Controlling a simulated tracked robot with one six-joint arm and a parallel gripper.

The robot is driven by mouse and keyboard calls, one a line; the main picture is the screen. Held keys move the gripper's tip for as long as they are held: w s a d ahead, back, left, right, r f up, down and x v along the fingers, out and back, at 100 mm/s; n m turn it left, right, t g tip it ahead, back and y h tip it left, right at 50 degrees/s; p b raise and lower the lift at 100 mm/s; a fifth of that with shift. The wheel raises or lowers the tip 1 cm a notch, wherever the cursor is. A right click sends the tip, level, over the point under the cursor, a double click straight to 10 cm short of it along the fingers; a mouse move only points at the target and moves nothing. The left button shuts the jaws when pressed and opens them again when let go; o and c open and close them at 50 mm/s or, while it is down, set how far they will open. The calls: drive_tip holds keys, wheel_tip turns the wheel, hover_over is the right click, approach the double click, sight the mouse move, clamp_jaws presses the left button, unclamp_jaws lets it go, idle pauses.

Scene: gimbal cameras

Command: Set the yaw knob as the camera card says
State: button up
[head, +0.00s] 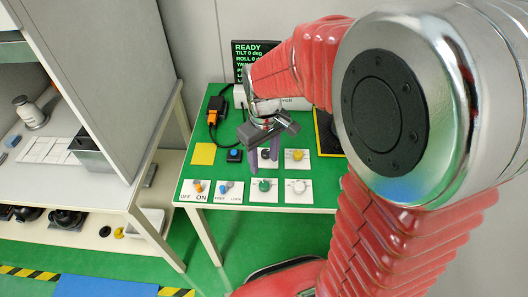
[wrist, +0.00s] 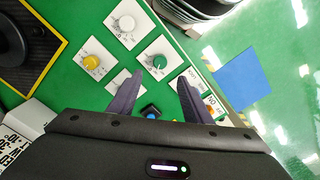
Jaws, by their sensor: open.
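Several knobs on white plates sit on the green table. A green knob (head: 264,185) and a white knob (head: 298,187) are in the near row, with a yellow knob (head: 297,155) behind. The wrist view also shows the green knob (wrist: 158,62), white knob (wrist: 126,22) and yellow knob (wrist: 92,62). A fourth knob plate (wrist: 122,80) is partly hidden by a finger. I cannot read which is yaw. My gripper (wrist: 160,82) is open and empty, above the panel with fingers pointing down. A dark screen (head: 256,50) shows READY and tilt, roll and yaw lines, partly covered.
A blue button (head: 234,155), a yellow pad (head: 204,153) and lever switches (head: 197,187) are left of the knobs. An orange-black device (head: 213,112) lies behind. A white card with black print (wrist: 18,150) is cut off in the wrist view. A shelf (head: 75,120) stands left.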

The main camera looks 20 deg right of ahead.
wheel_tip(320, 180, up, 2)
drive_tip(key=shift+r, duration=0.25)
idle(0.5)
drive_tip(key=s+r+m+t, duration=0.4)
drive_tip(key=s+r+t, duration=0.1)
drive_tip(key=s+r, duration=0.6)
drive_tip(key=shift+s+d+r+t, duration=0.3)
drive_tip(key=shift+s+d, duration=0.05)
drive_tip(key=shift+s, duration=0.8)
idle(4.9)
